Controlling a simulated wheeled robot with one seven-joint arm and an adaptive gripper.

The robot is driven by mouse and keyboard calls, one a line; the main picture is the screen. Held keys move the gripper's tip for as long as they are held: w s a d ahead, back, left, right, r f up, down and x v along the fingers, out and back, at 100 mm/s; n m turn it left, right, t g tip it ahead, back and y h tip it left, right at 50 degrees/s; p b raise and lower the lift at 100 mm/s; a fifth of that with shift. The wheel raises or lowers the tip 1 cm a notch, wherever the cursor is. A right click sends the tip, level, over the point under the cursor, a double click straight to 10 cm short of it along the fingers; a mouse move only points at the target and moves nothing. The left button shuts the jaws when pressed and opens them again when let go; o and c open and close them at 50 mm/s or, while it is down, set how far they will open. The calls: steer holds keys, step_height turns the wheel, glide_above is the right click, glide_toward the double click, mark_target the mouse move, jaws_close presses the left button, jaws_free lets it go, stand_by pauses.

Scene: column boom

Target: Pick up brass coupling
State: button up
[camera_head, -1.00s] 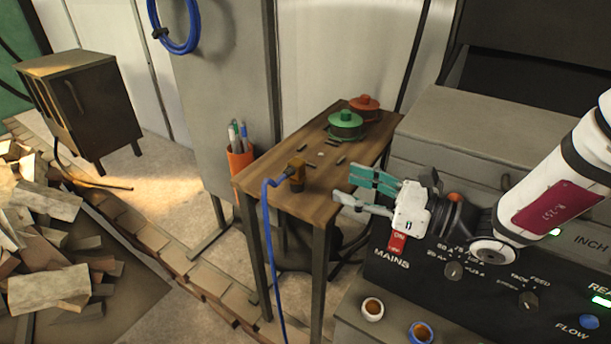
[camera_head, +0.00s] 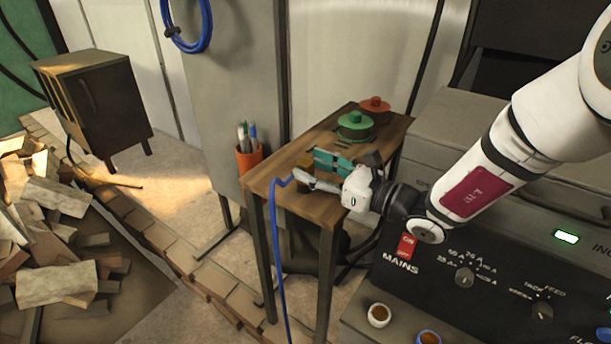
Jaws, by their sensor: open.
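The brass coupling (camera_head: 305,165) stands on the small wooden table, near its front left part, with a blue hose (camera_head: 274,225) running from it over the table edge and down. My gripper (camera_head: 308,170) is open and reaches in from the right, low over the table. Its teal-padded finger and its grey finger are at the coupling and partly hide it. I cannot tell whether they touch it or whether it lies fully between them.
The wooden table (camera_head: 262,177) also holds a green lidded pot (camera_head: 355,125) and a red one (camera_head: 375,105) at the back. An orange cup with pens (camera_head: 249,158) hangs left of the table. A control panel (camera_head: 500,270) stands at the right front.

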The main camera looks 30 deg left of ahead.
steer(key=shift+w+a, duration=0.15)
steer(key=shift+a, duration=1.1)
jaws_close()
steer(key=shift+r, duration=0.15)
